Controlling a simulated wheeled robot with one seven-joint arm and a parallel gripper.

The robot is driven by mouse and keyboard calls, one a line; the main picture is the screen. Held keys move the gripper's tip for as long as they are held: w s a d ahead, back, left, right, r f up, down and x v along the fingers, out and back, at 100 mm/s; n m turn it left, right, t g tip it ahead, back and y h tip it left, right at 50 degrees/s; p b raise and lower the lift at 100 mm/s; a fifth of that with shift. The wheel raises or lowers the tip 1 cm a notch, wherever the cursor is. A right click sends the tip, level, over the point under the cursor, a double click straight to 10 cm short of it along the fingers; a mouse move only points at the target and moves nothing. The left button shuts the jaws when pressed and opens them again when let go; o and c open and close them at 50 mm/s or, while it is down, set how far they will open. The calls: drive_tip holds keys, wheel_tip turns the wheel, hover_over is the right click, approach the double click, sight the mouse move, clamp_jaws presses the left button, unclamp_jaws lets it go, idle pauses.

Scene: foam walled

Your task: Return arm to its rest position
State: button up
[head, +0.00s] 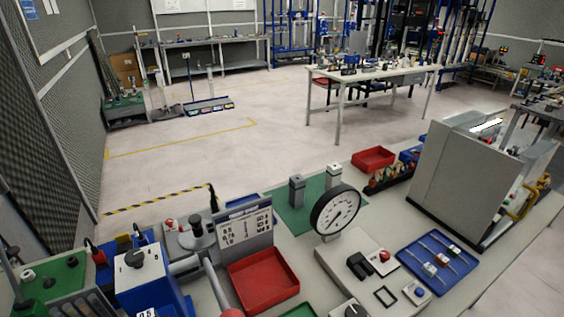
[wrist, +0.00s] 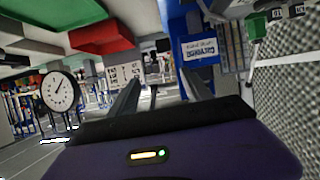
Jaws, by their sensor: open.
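My gripper (wrist: 163,82) shows in the wrist view as two grey fingers standing well apart, with nothing held between them. A dark purple housing with a small lit indicator fills the bottom of that view. The wrist picture looks turned over, with the bench things along its top. I cannot make out my gripper in the head view. The round dial gauge (head: 335,210) stands on the bench in the head view, and it also shows at the left of the wrist view (wrist: 59,91).
The bench holds a red tray (head: 263,283), a blue tray (head: 438,258), a large grey cabinet (head: 459,178) and a blue box (head: 150,280). A small red bin (head: 373,158) is farther back. A blue labelled box (wrist: 198,48) shows in the wrist view. Open floor lies beyond the bench.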

drive_tip(key=s+d+f+m+t+h, duration=0.1)
drive_tip(key=s+d+f, duration=0.15)
drive_tip(key=d, duration=0.55)
drive_tip(key=s+d+f+m+h, duration=0.15)
drive_tip(key=d+f, duration=0.25)
drive_tip(key=d, duration=0.5)
drive_tip(key=s+d+r+m+t+h, duration=0.2)
drive_tip(key=s+d+r+m+h, duration=0.1)
drive_tip(key=s+d, duration=1.1)
drive_tip(key=shift+r+m+h, duration=0.35)
drive_tip(key=shift+r+h, duration=0.2)
